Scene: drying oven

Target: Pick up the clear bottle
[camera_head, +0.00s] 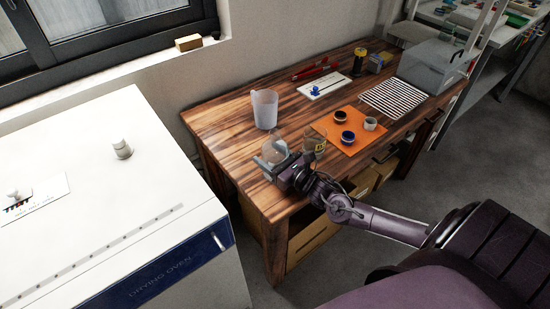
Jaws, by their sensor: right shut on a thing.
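The clear bottle (274,151) is a rounded see-through vessel near the left front corner of the wooden table (230,122). My right gripper (270,164) reaches in from the right and is shut on it. The fingers and wrist cover the bottle's lower part, so I cannot tell whether its base touches the tabletop. My left gripper is not in view.
A small jar (314,139) is close to my right wrist. An orange mat (327,125) holds small bowls. The white drying oven (100,225) stands at the left, across a gap from the table.

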